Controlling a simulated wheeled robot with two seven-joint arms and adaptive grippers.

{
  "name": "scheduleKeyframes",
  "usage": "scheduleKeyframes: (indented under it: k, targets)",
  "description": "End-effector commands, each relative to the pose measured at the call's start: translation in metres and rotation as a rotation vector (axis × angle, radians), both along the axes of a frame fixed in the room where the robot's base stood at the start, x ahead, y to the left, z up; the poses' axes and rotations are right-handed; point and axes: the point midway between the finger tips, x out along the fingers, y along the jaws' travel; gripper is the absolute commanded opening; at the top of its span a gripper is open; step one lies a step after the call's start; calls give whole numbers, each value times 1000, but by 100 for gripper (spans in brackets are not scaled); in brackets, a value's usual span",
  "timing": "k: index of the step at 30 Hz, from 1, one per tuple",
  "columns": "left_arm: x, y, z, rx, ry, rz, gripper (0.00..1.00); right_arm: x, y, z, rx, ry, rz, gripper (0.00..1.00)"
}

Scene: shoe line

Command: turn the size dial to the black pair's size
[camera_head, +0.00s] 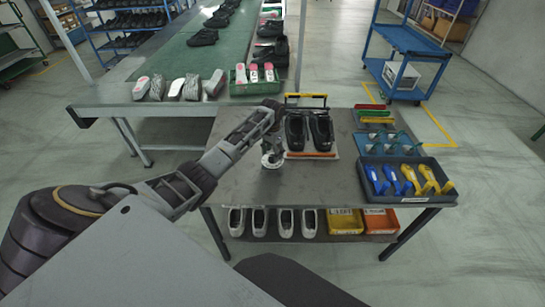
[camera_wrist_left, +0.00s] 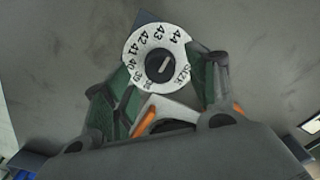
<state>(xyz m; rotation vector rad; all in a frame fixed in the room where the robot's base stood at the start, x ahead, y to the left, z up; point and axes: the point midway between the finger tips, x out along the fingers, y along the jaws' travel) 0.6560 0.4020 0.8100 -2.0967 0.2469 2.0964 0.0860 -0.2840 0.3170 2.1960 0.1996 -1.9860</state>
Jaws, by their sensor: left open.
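The size dial (camera_head: 271,161) is a small white disc on the work table, left of the black pair (camera_head: 308,132). In the left wrist view the dial (camera_wrist_left: 143,68) shows printed sizes including 40 to 44, the word SIZE and a dark central knob (camera_wrist_left: 160,66) with a pale mark. I cannot tell for sure which size the mark indicates. My left gripper (camera_head: 271,147) is over the dial, with its green-padded open fingers (camera_wrist_left: 170,78) on either side of it. Contact with the knob is not clear. My right gripper is not in view.
A dark tray (camera_head: 407,199) with blue and yellow tools stands at the table's right. White shoes (camera_head: 286,222) and yellow and red bins (camera_head: 345,222) sit on the lower shelf. A green-topped conveyor (camera_head: 180,62) is behind. The table's front left is clear.

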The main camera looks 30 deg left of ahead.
Motion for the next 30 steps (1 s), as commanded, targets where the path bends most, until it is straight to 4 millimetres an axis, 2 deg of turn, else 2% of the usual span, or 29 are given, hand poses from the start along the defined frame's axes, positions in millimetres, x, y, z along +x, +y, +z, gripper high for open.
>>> scheduleKeyframes:
  k: [7, 19, 30]
  targets:
    - [0, 0, -21, -1, 2, -1, 57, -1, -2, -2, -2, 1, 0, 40]
    - [0, 0, -25, 0, 0, -1, 57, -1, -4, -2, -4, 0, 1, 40]
    - [0, 0, -25, 0, 0, -1, 11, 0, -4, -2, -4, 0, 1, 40]
